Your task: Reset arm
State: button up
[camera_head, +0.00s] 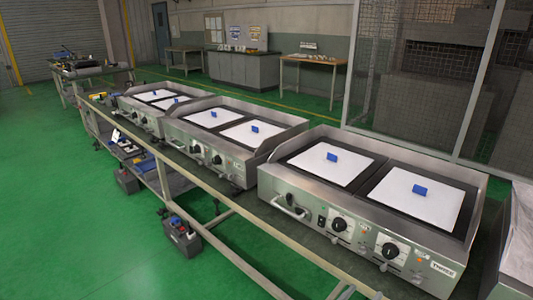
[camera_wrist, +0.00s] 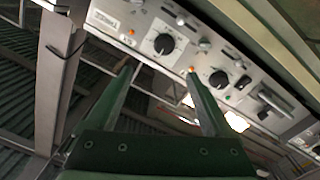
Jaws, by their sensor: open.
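My gripper (camera_wrist: 160,85) shows in the wrist view with its two dark green fingers apart and nothing between them. Beyond the fingertips is the steel front panel (camera_wrist: 135,25) of a heating unit, with black knobs and a handle. I cannot tell the exact gap between the fingers and the panel. My arm and gripper do not show in the head view. There, the nearest heating unit (camera_head: 305,228) stands at the right, with two white plates (camera_head: 330,164) on its dark top, each carrying a small blue block (camera_head: 419,190).
Two more heating units (camera_head: 210,158) stand in a row to the left on a long metal bench (camera_head: 262,222). Tools lie on its lower shelf. A mesh fence (camera_head: 430,75) stands behind. The green floor (camera_head: 60,220) at the left is clear.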

jog(key=s+a+r+m+g+y+p, duration=0.15)
jog(key=s+r+m+g, duration=0.3)
jog(key=m, duration=0.95)
jog(key=s+a+r+m+g+p, duration=0.25)
jog(key=m+g, duration=0.35)
jog(key=m, duration=0.9)
jog(key=s+a+r+n+t+y+p, duration=0.1)
jog(key=s+a+r+n+y+p, duration=0.1)
jog(key=r+n, duration=0.9)
jog(key=s+a+r+n+t+y+p, duration=0.2)
jog(key=s+a+r+n+y, duration=0.2)
jog(key=r+n, duration=0.7)
jog(key=s+a+r+n+t+y+p, duration=0.1)
jog(key=s+a+r+n+y, duration=0.3)
jog(key=r+n, duration=0.8)
jog(key=shift+a+r+t+y+p, duration=0.35)
jog(key=shift+a+r+y+p, duration=0.15)
jog(key=shift+a+r+y, duration=0.45)
jog(key=shift+f, duration=0.15)
